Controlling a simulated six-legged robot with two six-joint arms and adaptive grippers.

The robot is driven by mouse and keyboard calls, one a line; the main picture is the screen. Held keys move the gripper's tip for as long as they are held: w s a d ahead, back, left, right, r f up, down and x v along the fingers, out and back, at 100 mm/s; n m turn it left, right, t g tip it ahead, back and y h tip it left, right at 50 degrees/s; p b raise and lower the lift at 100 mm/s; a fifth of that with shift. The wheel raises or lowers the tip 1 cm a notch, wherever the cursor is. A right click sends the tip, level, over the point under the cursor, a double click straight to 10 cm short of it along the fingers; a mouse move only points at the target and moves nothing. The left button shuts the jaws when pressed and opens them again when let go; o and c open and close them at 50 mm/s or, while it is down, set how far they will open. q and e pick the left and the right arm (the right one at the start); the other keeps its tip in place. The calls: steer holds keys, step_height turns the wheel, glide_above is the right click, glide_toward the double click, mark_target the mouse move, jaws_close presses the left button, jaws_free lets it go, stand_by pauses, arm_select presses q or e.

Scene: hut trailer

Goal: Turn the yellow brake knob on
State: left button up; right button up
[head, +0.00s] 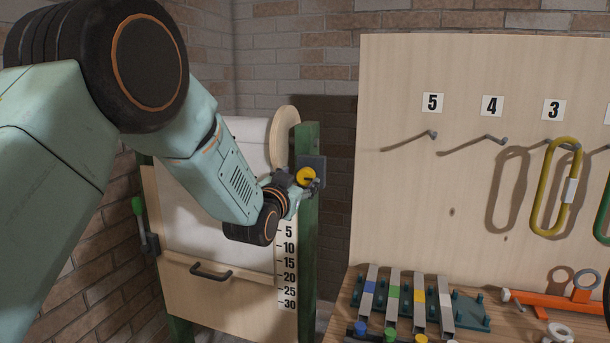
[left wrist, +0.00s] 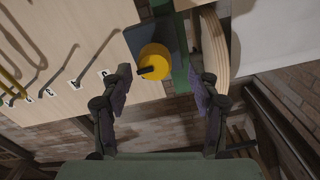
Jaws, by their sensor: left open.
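The yellow brake knob (head: 305,176) sits on a dark plate on the green post in the head view. In the left wrist view the knob (left wrist: 153,62) is a round yellow disc with a dark bar across it. My left gripper (head: 306,190) is at the knob in the head view, its fingers partly hidden. In the left wrist view my left gripper (left wrist: 163,84) is open, with a finger on each side and the knob ahead between them, closer to the left finger. I cannot tell whether a finger touches it. My right gripper is not in view.
The green post (head: 308,230) carries a scale strip (head: 287,265) beside a panel with a dark handle (head: 211,272). A pegboard (head: 450,80) with a yellow carabiner (head: 542,222) stands right. Below it, a wooden bench (head: 480,333) holds coloured-banded bars (head: 393,300) and an orange tool (head: 560,304).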

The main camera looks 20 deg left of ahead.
mark_target(304, 177)
arm_select(q)
steer(key=w, duration=0.1)
steer(key=w+d, duration=0.1)
steer(key=w, duration=0.1)
steer(key=shift+d+r, duration=0.1)
steer(key=shift+r, duration=0.05)
steer(key=shift+w, duration=0.2)
steer(key=shift+w+a+f, duration=0.2)
steer(key=shift+a, duration=0.2)
steer(key=shift+s+d+r, duration=0.15)
steer(key=shift+d, duration=0.2)
steer(key=shift+c, duration=1)
steer(key=shift+a, duration=0.25)
steer(key=c, duration=0.6)
steer(key=shift+d, duration=0.15)
steer(key=c, duration=0.4)
